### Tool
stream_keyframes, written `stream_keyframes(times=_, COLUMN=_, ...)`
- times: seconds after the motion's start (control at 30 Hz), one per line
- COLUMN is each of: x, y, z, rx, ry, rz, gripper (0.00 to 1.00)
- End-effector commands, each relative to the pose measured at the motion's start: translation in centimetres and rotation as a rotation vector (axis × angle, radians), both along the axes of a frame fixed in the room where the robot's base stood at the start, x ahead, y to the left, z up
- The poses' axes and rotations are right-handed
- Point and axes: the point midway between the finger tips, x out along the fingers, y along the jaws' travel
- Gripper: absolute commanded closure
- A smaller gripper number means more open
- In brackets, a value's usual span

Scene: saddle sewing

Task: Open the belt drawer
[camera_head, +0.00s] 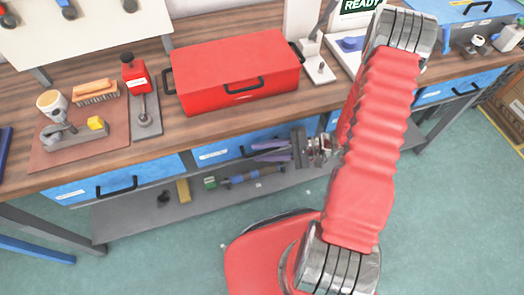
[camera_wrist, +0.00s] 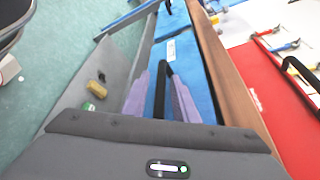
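Blue drawers sit under the wooden bench top: one at the left (camera_head: 75,192), a middle one (camera_head: 212,153) and more at the right. Their labels are too small to read, so I cannot tell which is the belt drawer. My gripper (camera_head: 257,151), with purple fingers, is at the middle drawer's front. In the wrist view the fingers (camera_wrist: 160,100) are apart, with a black drawer handle (camera_wrist: 161,76) between them; I cannot tell whether they touch it. The middle drawer front looks shut and also shows in the wrist view (camera_wrist: 178,72).
A red toolbox (camera_head: 225,65) stands on the bench above the middle drawer. A grey lower shelf (camera_head: 140,217) below the drawers holds several small items. A leather mat (camera_head: 60,155) with tools lies at the left.

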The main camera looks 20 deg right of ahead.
Motion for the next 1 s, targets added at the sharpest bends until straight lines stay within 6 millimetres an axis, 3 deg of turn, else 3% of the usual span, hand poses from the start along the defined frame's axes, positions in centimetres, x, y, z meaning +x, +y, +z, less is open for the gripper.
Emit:
stream_keyframes(times=0.37, x=-0.01, y=-0.02, z=-0.02, rx=0.0, ry=0.0, rz=0.0, gripper=1.0)
stream_keyframes(times=1.0, x=-0.1, y=0.09, z=-0.09, rx=0.0, ry=0.003, rz=0.001, gripper=1.0)
